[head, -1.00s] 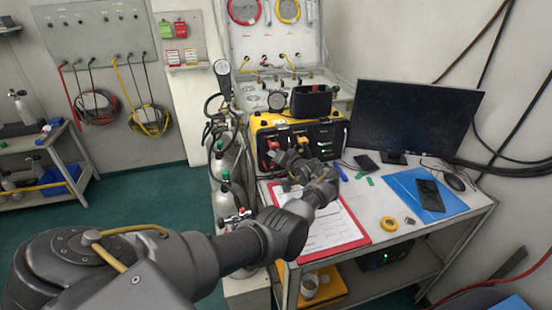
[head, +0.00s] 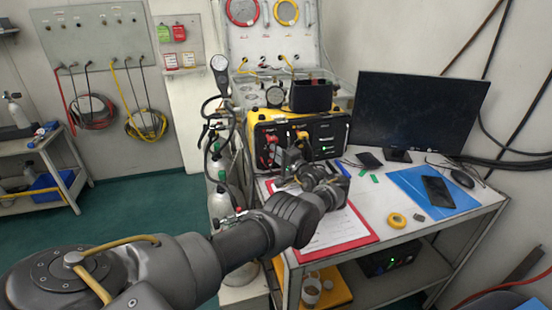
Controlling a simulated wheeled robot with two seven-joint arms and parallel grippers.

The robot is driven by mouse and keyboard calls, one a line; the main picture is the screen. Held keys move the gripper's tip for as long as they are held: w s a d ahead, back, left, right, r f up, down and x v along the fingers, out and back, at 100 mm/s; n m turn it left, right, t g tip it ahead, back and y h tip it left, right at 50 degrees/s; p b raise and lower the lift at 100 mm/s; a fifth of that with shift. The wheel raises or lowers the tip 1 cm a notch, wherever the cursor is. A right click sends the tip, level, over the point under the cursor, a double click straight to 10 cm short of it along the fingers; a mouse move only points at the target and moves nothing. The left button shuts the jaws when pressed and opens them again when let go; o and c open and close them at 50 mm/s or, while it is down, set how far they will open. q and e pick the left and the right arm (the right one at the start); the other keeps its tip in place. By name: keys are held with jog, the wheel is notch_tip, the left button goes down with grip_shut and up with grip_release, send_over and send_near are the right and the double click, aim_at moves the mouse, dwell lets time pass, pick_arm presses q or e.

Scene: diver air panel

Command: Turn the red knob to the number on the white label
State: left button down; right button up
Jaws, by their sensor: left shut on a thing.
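The diver air panel (head: 322,131) is a black-faced box with yellow edges at the back left of the table. Small red parts (head: 270,139) show on the left of its face, and a yellow part (head: 302,135) sits right of them. My left gripper (head: 286,165) is close in front of the lower left of this face. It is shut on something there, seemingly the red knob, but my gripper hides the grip. I cannot tell the knob's setting. No white label with a readable number shows. My right gripper is not in view.
A red clipboard (head: 362,234) with paper lies under my left forearm. A monitor (head: 418,112), a blue folder (head: 412,184) with a phone (head: 438,190), and yellow tape (head: 396,220) are to the right. Gas cylinders (head: 219,203) stand left of the table.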

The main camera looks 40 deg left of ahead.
pick_arm(q)
jog(key=shift+f+m, duration=0.1)
jog(key=shift+m, duration=0.3)
jog(key=shift+y+b, duration=0.3)
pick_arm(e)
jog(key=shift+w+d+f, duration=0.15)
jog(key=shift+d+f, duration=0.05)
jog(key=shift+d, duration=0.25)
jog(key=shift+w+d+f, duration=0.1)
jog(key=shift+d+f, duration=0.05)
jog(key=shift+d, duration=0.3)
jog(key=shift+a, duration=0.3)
pick_arm(q)
jog(key=c, duration=1.3)
grip_release()
jog(key=shift+o, duration=0.2)
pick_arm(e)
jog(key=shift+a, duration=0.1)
